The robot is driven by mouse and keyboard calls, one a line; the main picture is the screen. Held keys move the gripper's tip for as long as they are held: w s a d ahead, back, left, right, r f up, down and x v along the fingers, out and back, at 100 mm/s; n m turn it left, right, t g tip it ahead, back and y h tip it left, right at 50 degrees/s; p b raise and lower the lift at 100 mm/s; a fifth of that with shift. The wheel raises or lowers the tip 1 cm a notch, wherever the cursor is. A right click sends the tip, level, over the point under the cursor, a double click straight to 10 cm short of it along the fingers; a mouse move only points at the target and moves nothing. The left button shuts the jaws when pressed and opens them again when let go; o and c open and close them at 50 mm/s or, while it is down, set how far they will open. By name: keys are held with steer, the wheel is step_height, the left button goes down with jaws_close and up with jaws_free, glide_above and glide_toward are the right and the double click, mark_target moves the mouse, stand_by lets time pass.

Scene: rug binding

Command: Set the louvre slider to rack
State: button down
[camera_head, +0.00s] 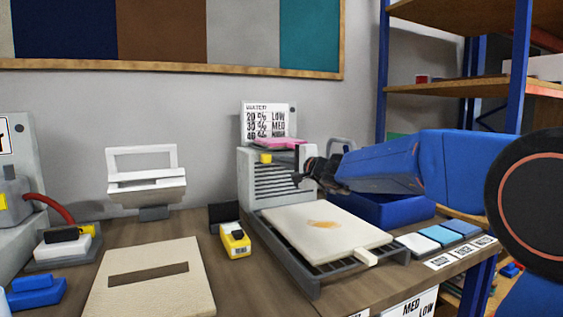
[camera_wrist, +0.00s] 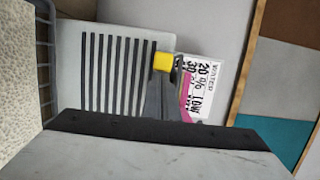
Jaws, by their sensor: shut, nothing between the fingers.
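The louvre slider has a yellow knob (camera_head: 265,158) at the top of a grey louvred box (camera_head: 246,178) with dark slats, at the back of the bench. In the wrist view the yellow knob (camera_wrist: 163,61) shows beside the end of the slats, just beyond my fingertips. My gripper (camera_head: 299,179) is shut and empty, in front of the louvred box and a little right of and below the knob. It also shows in the wrist view (camera_wrist: 165,88). I cannot tell whether the fingers touch the knob. No rack marking is readable.
A rack tray (camera_head: 318,285) holding a pale board (camera_head: 325,231) lies in front of the box. A pink item (camera_head: 287,143) and a WATER card (camera_head: 265,121) are above the box. A blue bin (camera_head: 390,210) stands right, below my arm. A yellow gadget (camera_head: 235,241) sits left of the tray.

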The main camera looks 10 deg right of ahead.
steer(key=s+d, duration=0.7)
steer(key=d, duration=0.2)
steer(key=shift+s, duration=0.15)
stand_by(0.5)
